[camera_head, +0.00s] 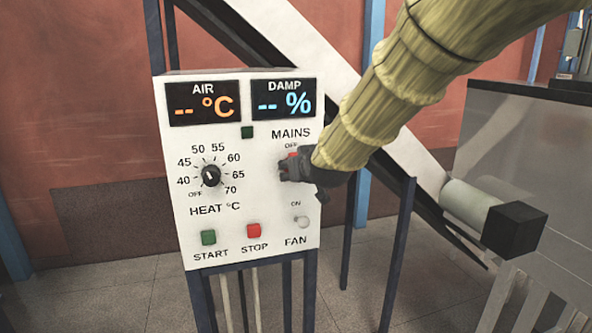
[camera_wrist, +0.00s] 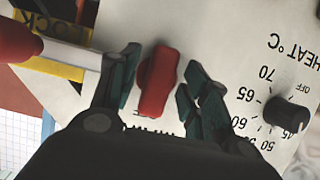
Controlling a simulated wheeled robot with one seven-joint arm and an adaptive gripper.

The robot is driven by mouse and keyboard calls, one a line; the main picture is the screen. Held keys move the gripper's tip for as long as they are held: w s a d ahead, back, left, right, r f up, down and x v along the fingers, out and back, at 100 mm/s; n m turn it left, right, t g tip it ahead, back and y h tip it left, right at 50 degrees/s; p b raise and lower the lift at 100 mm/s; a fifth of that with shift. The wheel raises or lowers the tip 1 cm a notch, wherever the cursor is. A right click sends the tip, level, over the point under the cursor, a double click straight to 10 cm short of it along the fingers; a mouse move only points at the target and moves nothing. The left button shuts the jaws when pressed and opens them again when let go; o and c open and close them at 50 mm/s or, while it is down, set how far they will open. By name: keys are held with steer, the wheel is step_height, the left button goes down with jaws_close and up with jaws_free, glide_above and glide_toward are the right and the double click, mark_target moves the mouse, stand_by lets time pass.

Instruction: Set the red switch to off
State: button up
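The red switch (camera_wrist: 157,82) shows in the wrist view as a red handle standing between the two fingers of my gripper (camera_wrist: 160,85). The fingers are open, one on each side of it, with narrow gaps; I cannot tell whether either touches it. In the head view my gripper (camera_head: 287,170) is at the white control panel (camera_head: 262,205), below the MAINS label. Only a small red part of the switch (camera_head: 293,155) shows there, just under the small OFF mark.
The black HEAT knob (camera_head: 211,176) is left of my gripper. Below are the green START button (camera_head: 208,237), the red STOP button (camera_head: 254,230) and the FAN switch (camera_head: 302,222). A slanted white chute (camera_head: 408,150) runs behind my arm. Both displays show dashes.

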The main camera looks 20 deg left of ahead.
steer(key=shift+s+d+r, duration=0.1)
steer(key=shift+d, duration=0.05)
steer(key=v, duration=1.1)
steer(key=shift+s+d, duration=0.15)
steer(key=shift+s, duration=0.15)
